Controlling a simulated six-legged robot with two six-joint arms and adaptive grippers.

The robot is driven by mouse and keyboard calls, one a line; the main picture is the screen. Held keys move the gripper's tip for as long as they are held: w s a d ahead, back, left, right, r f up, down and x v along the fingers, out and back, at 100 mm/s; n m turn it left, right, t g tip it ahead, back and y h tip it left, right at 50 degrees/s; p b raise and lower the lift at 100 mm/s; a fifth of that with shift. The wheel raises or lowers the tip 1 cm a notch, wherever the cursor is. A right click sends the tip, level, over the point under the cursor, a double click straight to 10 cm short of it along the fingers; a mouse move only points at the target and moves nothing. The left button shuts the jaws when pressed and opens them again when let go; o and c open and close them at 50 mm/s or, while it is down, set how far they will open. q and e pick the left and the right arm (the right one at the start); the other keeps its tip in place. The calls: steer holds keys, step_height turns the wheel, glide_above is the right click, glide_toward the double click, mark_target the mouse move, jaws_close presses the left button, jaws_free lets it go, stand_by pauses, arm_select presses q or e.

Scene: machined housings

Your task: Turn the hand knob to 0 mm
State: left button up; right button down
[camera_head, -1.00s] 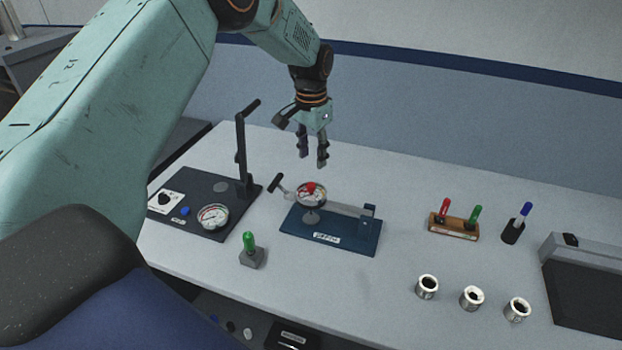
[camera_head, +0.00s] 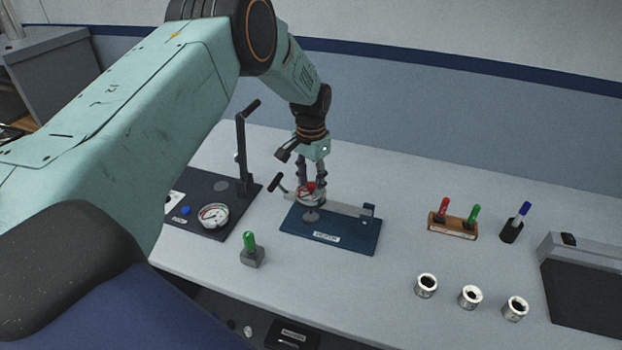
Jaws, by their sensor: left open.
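A fixture with a blue base plate (camera_head: 350,238) and a grey bar stands on the bench. At its left end is a round dial (camera_head: 311,198) with a red part at its top, perhaps the hand knob; its reading is too small to tell. My left gripper (camera_head: 311,188) points down with its open fingers at the dial's top. The fingers partly hide the red part, and I cannot tell whether they touch it. A black handle (camera_head: 275,182) sticks out left of the dial. My right gripper is not in view.
Left of the fixture, a dark plate holds an upright lever (camera_head: 241,150) and a gauge (camera_head: 213,216). A green-topped peg (camera_head: 250,250) stands in front. A wooden block (camera_head: 453,226) with red and green plugs, a marker holder (camera_head: 512,231) and metal rings (camera_head: 470,296) are on the right.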

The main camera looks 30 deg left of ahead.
mark_target(311, 184)
arm_select(q)
steer(key=shift+c, duration=0.4)
jaws_close()
steer(key=n, duration=0.5)
steer(key=shift+p, duration=0.4)
steer(key=shift+o, duration=0.4)
jaws_free()
step_height(311, 184, up, 12)
